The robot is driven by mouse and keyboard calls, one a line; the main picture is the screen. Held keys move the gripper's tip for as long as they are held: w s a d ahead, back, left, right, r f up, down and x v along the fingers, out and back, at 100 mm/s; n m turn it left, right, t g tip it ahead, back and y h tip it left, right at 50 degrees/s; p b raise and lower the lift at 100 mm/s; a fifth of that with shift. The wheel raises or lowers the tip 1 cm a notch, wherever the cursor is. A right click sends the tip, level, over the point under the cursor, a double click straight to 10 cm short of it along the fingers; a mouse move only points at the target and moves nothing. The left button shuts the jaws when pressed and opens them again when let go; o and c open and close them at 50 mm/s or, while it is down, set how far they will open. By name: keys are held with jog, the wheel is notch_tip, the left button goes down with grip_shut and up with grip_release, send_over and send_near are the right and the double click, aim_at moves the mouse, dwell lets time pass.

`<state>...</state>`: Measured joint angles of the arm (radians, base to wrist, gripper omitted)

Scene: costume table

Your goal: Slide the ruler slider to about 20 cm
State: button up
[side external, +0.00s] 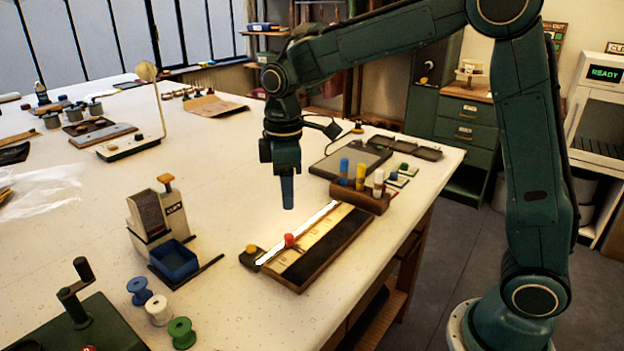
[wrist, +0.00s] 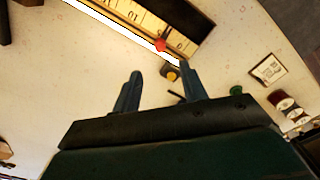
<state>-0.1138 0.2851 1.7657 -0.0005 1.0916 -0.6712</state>
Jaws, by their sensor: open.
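The ruler (side external: 318,232) lies on a dark wooden board on the table, with its long axis running from near left to far right in the side view. It also shows at the top of the wrist view (wrist: 131,17), with partly readable printed numbers. Its red slider knob (side external: 289,240) is near the left end, close to a yellow knob (side external: 251,249). In the wrist view the red slider (wrist: 160,45) is just above the yellow knob (wrist: 171,76). My gripper (side external: 287,205) is open and empty, above the table and apart from the slider. Its two fingers (wrist: 160,72) are spread.
A block with coloured pegs (side external: 360,191) stands just beyond the ruler's far end. A blue bin (side external: 174,261) and its dispenser (side external: 158,216) stand to the left, with spools (side external: 158,310) in front.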

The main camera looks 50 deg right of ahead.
aim_at(289, 235)
notch_tip(289, 235, down, 10)
jog(key=shift+f, duration=0.15)
dwell(0.3)
grip_shut()
